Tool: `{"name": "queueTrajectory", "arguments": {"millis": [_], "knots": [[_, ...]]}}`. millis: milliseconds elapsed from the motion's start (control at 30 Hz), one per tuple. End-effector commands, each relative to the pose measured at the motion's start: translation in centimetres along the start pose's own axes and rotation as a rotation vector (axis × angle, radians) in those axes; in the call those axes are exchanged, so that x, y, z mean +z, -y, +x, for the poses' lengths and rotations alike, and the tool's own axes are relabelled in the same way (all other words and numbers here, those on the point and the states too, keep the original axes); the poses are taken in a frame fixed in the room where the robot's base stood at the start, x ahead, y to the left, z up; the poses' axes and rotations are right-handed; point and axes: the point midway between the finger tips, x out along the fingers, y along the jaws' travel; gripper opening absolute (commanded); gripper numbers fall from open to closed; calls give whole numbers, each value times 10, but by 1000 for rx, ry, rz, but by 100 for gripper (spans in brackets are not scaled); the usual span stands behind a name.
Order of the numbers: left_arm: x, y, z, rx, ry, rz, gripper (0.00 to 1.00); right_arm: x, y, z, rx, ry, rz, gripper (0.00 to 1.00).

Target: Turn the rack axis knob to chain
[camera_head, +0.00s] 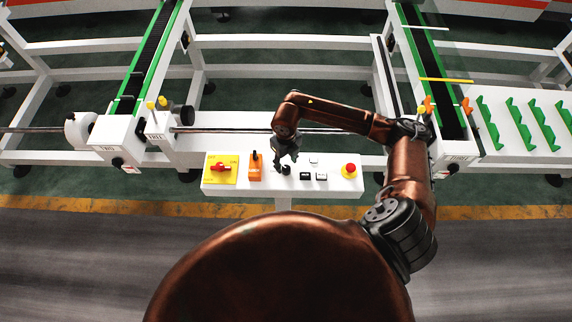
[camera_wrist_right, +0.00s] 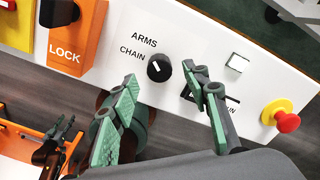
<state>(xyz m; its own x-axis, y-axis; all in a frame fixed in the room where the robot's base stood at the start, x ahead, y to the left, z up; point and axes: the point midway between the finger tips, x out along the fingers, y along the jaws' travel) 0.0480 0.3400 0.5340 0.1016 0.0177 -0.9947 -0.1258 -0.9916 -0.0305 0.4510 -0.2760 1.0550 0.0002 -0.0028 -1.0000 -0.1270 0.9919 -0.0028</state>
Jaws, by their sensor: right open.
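The rack axis knob (camera_wrist_right: 159,68) is a round black knob on the white control panel. The words ARMS and CHAIN are printed above it and to its left, and a small white mark shows on its face. My right gripper (camera_wrist_right: 167,86) has its green-padded fingers spread on either side of the knob in the wrist view, with nothing between them; contact cannot be told. In the head view the right gripper (camera_head: 287,156) is over the panel, close above the small black knobs. A dark gripper, seemingly my left gripper (camera_wrist_right: 66,134), shows small at the lower left of the wrist view.
The panel (camera_head: 215,190) also bears a red switch on a yellow plate (camera_head: 221,168), an orange LOCK switch (camera_head: 255,168), several small buttons (camera_head: 314,161) and a red emergency button (camera_head: 349,170). White rack frames with green rails stand behind. The floor in front is clear.

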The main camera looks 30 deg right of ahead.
Motion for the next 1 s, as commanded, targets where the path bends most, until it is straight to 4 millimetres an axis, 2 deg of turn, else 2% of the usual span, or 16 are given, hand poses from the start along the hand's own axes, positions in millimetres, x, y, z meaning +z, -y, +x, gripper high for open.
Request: {"name": "queueTrajectory", "arguments": {"millis": [233, 567, 1000], "knots": [[0, 0, -10, 0, 1, 0, 40, -1, 0, 29, 2, -2, 2, 43], [0, 1, -10, 0, 0, 0, 40, -1, 0, 34, 2, 1, 1, 43], [-2, 1, -10, -1, -2, 1, 40, -1, 0, 34, 3, 1, 1, 14]]}}
